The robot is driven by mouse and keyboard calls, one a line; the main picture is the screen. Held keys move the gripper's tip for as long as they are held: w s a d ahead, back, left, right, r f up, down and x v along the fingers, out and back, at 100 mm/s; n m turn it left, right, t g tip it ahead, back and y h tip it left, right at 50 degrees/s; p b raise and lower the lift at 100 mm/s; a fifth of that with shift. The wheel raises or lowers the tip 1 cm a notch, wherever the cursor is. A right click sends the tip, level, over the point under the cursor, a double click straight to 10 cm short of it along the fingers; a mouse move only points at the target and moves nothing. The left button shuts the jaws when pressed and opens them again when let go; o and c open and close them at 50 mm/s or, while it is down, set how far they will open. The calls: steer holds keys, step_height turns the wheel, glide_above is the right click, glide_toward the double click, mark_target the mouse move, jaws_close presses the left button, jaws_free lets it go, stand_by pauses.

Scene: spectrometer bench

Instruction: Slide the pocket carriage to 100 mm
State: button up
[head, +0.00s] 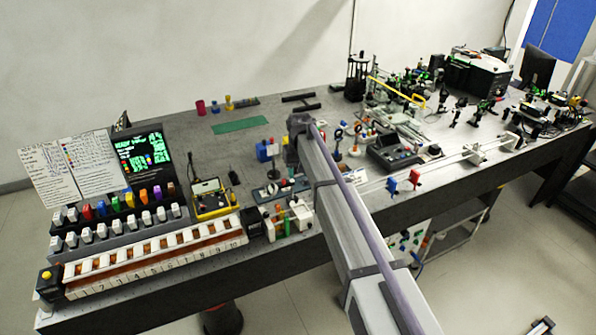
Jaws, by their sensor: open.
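A pale rail (437,165) runs along the front right edge of the bench. Light carriage blocks (475,154) sit on it, towards its right part. I cannot tell which of them is the pocket carriage, and no millimetre scale is readable at this size. My arm reaches from the bottom of the head view up over the bench and ends in a dark joint above the middle of the bench. I cannot make out my gripper's fingers anywhere in this view.
A long numbered rack (155,258) lies at the bench's front left. A blue piece (392,185) and a red piece (414,178) stand near the front edge. Dense optics fill the back right. A green mat (240,125) lies on fairly clear bench top.

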mark_target(291, 205)
steer(key=shift+f, duration=0.15)
steer(key=shift+c, duration=0.4)
steer(key=s+a+f+n+h+b, duration=0.1)
steer(key=n, duration=0.2)
steer(key=s+a+f+n+t+h+b, duration=0.1)
steer(key=f+n+b, duration=0.1)
steer(key=n, duration=0.1)
steer(key=s+a+f+n+h+b, duration=0.1)
steer(key=a+n+b, duration=0.1)
steer(key=n, duration=0.1)
steer(key=shift+f+t+h, duration=0.25)
steer(key=shift+t+h, duration=0.15)
steer(key=c, duration=0.5)
steer(key=s+a+n+t+h+b, duration=0.1)
steer(key=n, duration=0.2)
steer(key=s+a+n+t+h+b, duration=0.1)
steer(key=a+n+b, duration=0.1)
steer(key=n, duration=0.2)
steer(key=s+a+n+t+h+b, duration=0.1)
steer(key=a+n, duration=0.1)
steer(key=n, duration=0.2)
steer(key=shift+h, duration=0.4)
jaws_close()
steer(key=shift+n+t, duration=0.4)
steer(key=shift+n, duration=0.4)
steer(key=b+x, duration=0.7)
steer(key=x, duration=0.2)
steer(key=shift+d+r, duration=0.1)
steer(key=shift+w+d, duration=0.1)
steer(key=shift+d, duration=0.1)
